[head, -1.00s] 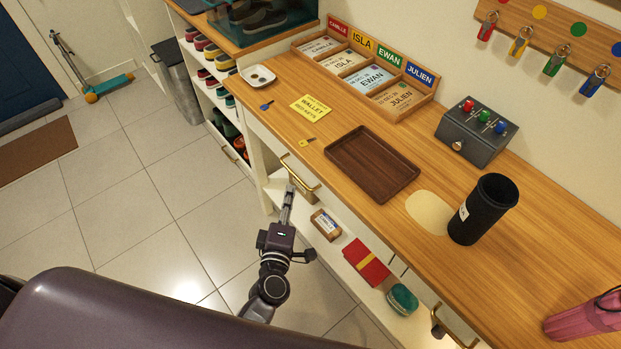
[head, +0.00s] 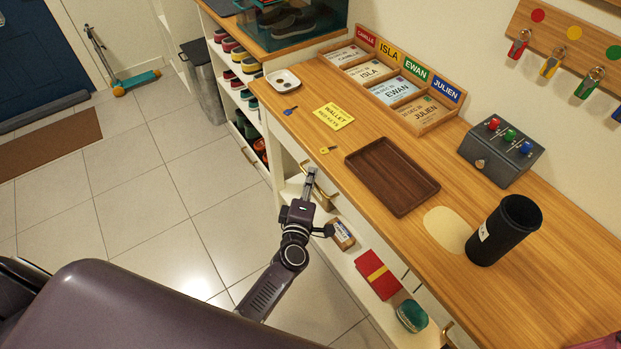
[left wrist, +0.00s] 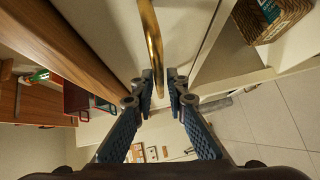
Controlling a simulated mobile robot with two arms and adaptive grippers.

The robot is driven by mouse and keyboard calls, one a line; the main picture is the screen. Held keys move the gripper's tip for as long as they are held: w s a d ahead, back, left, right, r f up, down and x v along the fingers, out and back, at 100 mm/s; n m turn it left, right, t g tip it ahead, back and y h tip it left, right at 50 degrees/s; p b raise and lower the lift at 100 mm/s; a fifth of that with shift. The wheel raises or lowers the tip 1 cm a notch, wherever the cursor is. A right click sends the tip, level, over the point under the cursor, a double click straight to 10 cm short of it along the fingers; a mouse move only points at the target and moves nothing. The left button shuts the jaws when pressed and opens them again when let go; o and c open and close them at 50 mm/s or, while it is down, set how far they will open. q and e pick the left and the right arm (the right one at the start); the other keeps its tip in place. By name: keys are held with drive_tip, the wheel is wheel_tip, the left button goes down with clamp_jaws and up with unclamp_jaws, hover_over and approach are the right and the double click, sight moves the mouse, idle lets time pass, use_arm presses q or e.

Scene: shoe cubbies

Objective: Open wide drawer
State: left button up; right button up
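A white drawer front (left wrist: 110,40) with a brass bar handle (left wrist: 150,35) sits under the wooden counter; I cannot tell whether it is the wide one. In the head view this handle (head: 324,193) is partly hidden by my left gripper (head: 311,173), which is at its left part. In the left wrist view the fingers of my left gripper (left wrist: 160,80) are a small gap apart. The handle's near end reaches between them, with space showing beside it, so they do not look clamped. The drawer looks closed. My right gripper is not in view.
A second brass handle (head: 447,333) is at the lower right. Below the counter (head: 345,130), an open shelf holds a small box (head: 342,234), a red item (head: 378,273) and a teal round item (head: 411,315). A brown tray (head: 392,177) and black cup (head: 503,230) stand above.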

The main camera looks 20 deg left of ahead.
use_arm(q)
clamp_jaws()
drive_tip(key=s+a, duration=1.6)
drive_tip(key=s, duration=0.4)
drive_tip(key=shift+s, duration=0.4)
unclamp_jaws()
